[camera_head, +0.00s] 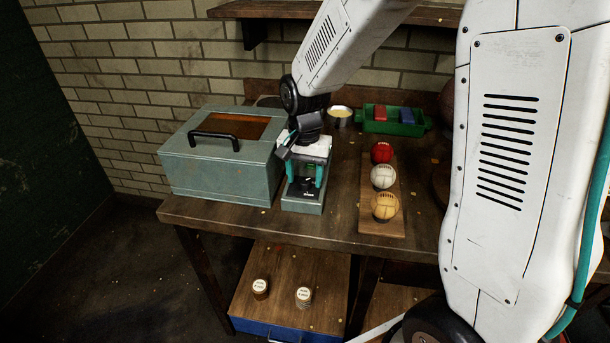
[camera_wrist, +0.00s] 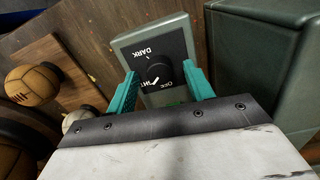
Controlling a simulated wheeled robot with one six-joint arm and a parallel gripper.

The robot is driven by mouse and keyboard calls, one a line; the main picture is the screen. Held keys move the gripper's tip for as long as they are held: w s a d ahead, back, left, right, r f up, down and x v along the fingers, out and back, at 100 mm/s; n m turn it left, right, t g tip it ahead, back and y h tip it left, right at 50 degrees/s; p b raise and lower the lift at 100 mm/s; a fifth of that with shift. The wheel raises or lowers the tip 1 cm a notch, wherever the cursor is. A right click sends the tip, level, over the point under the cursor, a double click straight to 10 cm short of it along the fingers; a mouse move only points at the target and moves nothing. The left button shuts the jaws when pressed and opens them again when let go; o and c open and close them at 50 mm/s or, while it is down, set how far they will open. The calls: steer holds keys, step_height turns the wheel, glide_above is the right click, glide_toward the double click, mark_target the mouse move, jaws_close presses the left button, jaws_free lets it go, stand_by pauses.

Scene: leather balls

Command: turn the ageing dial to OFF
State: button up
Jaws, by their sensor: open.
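The ageing dial (camera_wrist: 158,70) is a round black knob on the black face of a small grey-green control box (camera_wrist: 128,42). Upside-down DARK lettering shows above it in the wrist view, with partly covered lettering below and to the right. A white pointer mark shows at the knob's lower edge, toward the lettering ending in HT. My gripper (camera_wrist: 160,73) is open, its teal fingers to the left and right of the knob; whether they touch it I cannot tell. In the head view my gripper (camera_head: 307,178) is over the control box (camera_head: 303,206) and largely hides the dial.
A grey-green case (camera_head: 215,170) with a black handle and amber window stands left of the control box. A board (camera_head: 397,222) with red, white and tan balls lies to the right. A green tray (camera_head: 395,128) and a tin (camera_head: 340,115) are behind. A shelf (camera_head: 390,13) hangs above.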

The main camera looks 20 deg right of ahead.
steer(key=shift+f, duration=0.15)
steer(key=c, duration=1)
steer(key=shift+n, duration=0.3)
steer(key=n, duration=0.9)
steer(key=shift+n, duration=0.3)
